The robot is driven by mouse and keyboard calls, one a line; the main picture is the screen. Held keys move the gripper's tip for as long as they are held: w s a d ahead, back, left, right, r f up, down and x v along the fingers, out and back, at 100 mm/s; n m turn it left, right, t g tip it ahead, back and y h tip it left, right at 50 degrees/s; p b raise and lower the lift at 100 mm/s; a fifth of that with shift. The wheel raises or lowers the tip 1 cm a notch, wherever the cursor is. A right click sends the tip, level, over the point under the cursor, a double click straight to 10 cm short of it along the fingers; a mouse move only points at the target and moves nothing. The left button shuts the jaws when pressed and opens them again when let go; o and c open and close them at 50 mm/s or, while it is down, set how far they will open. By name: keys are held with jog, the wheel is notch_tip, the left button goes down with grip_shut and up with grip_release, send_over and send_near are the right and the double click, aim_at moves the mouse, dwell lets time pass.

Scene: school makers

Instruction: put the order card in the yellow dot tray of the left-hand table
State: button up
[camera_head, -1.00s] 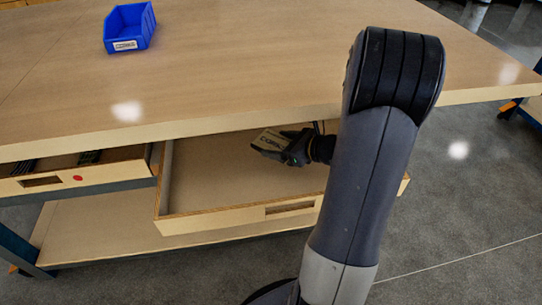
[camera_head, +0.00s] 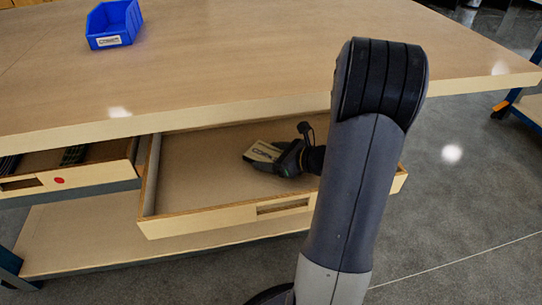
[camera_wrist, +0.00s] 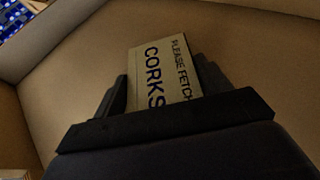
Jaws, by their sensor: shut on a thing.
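The order card (camera_head: 262,151) is a tan card; in the wrist view its face (camera_wrist: 165,75) reads "PLEASE FETCH" and "CORKS". My gripper (camera_head: 283,157) is shut on the card, which sticks out beyond the fingers. Both are over or inside an open wooden drawer tray (camera_head: 225,216) under the tabletop. I cannot tell whether the card touches the tray floor. The tray has a slot handle in its front; no yellow dot shows on it, and my arm covers its right part.
A second, partly open drawer (camera_head: 105,177) with a red dot (camera_head: 59,180) is at the left and holds dark items. A blue bin (camera_head: 114,25) stands on the wooden table (camera_head: 250,60). The tabletop edge overhangs the trays. A lower shelf (camera_head: 90,240) is bare.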

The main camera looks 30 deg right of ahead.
jog(key=shift+f, duration=0.25)
jog(key=o, duration=1.1)
jog(key=shift+r, duration=0.1)
jog(key=shift+c, duration=0.2)
jog(key=shift+r, duration=0.2)
jog(key=shift+s+d+r, duration=0.15)
jog(key=shift+s+d, duration=0.05)
jog(key=p+v, duration=0.3)
jog(key=v, duration=0.8)
jog(key=shift+s+d, duration=0.1)
jog(key=shift+s, duration=0.1)
